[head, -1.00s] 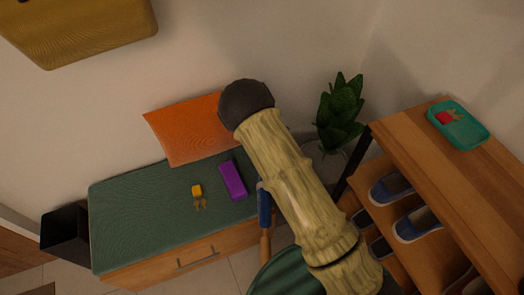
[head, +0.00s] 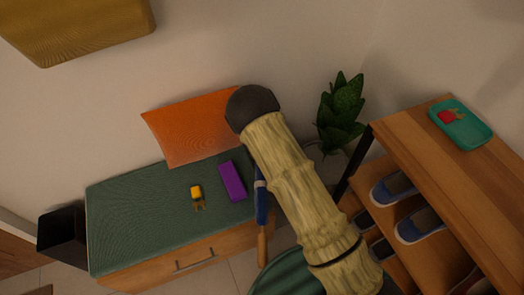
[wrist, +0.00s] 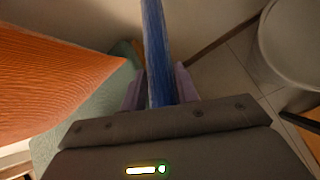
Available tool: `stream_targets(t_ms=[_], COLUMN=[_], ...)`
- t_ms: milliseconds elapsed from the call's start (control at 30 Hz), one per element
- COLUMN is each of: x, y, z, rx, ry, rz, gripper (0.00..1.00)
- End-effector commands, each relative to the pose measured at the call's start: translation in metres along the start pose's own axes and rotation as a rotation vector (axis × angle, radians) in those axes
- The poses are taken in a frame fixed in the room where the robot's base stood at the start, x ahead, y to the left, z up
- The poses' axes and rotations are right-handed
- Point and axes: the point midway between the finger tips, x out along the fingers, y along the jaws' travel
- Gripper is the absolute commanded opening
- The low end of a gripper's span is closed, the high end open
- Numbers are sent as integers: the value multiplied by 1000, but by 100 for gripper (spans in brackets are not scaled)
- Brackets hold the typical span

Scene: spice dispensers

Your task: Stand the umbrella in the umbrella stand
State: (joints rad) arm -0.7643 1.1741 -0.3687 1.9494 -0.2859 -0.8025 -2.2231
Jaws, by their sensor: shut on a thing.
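A blue umbrella (head: 262,205) with a wooden handle shows beside my arm in the head view, in front of the bench's right end. Its upper part is hidden behind my arm. In the wrist view, my gripper (wrist: 159,88) is shut on the umbrella's blue shaft (wrist: 155,40), which runs up out of the picture between the two fingers. My gripper is hidden by my arm in the head view. A dark open box, which looks like the umbrella stand (head: 62,236), stands on the floor at the bench's left end, well apart from the umbrella.
The green-topped bench (head: 130,215) carries an orange cushion (head: 190,130), a purple case (head: 232,181) and keys (head: 197,193). A plant (head: 340,115) stands in the corner. A wooden shoe rack (head: 420,145) with a teal tray (head: 478,137) is at right.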

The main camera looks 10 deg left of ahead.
Motion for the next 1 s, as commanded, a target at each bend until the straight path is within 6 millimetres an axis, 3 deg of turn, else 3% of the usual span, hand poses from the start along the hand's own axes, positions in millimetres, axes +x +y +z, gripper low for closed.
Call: stream_targets(t_ms=[67, 100, 200, 667, 1000], x=[0, 0, 0, -11, -70], y=[0, 0, 0, 0, 1], z=[0, 0, 0, 0, 2], rx=[0, 0, 0, 0, 1], ry=[-1, 0, 0, 1, 0], rz=[0, 0, 0, 0, -1], gripper=[0, 32, 52, 52, 52])
